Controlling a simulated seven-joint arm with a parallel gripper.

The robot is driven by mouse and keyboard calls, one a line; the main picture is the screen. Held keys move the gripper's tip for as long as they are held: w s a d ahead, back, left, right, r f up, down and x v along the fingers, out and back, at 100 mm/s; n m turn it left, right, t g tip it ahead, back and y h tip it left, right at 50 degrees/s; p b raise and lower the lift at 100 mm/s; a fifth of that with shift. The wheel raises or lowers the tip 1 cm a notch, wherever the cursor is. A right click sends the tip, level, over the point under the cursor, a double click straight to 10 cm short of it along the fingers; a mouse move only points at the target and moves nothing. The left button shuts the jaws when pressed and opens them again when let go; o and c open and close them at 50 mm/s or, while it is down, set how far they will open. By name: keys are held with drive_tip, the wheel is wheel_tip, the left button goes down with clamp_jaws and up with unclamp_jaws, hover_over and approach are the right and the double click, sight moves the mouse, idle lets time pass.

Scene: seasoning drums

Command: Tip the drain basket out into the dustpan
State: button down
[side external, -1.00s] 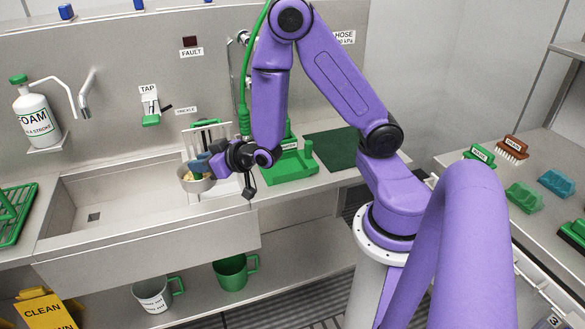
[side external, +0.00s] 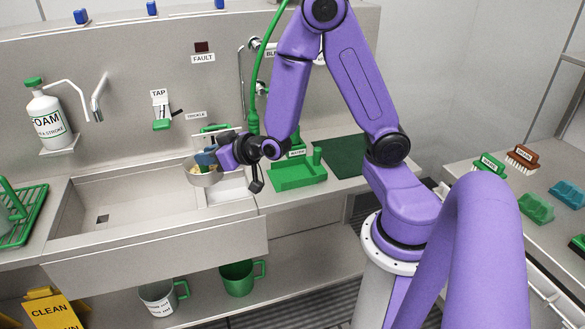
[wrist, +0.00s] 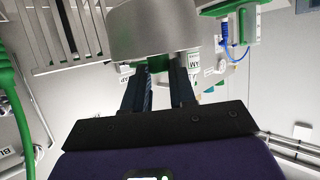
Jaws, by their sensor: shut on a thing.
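The drain basket (side external: 205,178) is a round metal cup with pale yellowish bits near its rim. It is held upright, or nearly so, over the right end of the sink. My gripper (side external: 208,158) is shut on it, reaching in from the right.
The sink basin (side external: 140,205) is open below and left of the basket. A slotted rack (side external: 212,133) stands close behind it, and a green hose (side external: 254,110) hangs behind my arm. A dark green mat (side external: 345,155) lies right of the dustpan.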

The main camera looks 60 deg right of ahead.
wheel_tip(320, 180, up, 12)
drive_tip(key=w+d+r+m+g+h, duration=0.3)
drive_tip(key=w+d+m+h, duration=0.45)
drive_tip(key=d, duration=0.35)
drive_tip(key=s+d+f+m+g+h, duration=0.35)
drive_tip(key=d+m+g+h, duration=0.25)
drive_tip(key=d+m+g, duration=0.45)
drive_tip(key=f, duration=0.3)
drive_tip(key=s+f, duration=0.1)
drive_tip(key=shift+d+f, duration=0.25)
drive_tip(key=shift+f, duration=0.05)
drive_tip(key=shift+s, duration=0.15)
drive_tip(key=shift+s+a+f+m+t+h, duration=0.2)
drive_tip(key=shift+s+f+m+t, duration=0.1)
drive_tip(key=shift+s+f+m, duration=0.3)
drive_tip(key=shift+s+a+f+m+t+h, duration=0.15)
drive_tip(key=shift+s+f+m+t, duration=0.2)
drive_tip(key=shift+s, duration=0.5)
drive_tip(key=shift+s+a+f+m+t+h, duration=0.1)
drive_tip(key=shift+s+a+f+m+t, duration=0.2)
drive_tip(key=shift+s+f, duration=0.35)
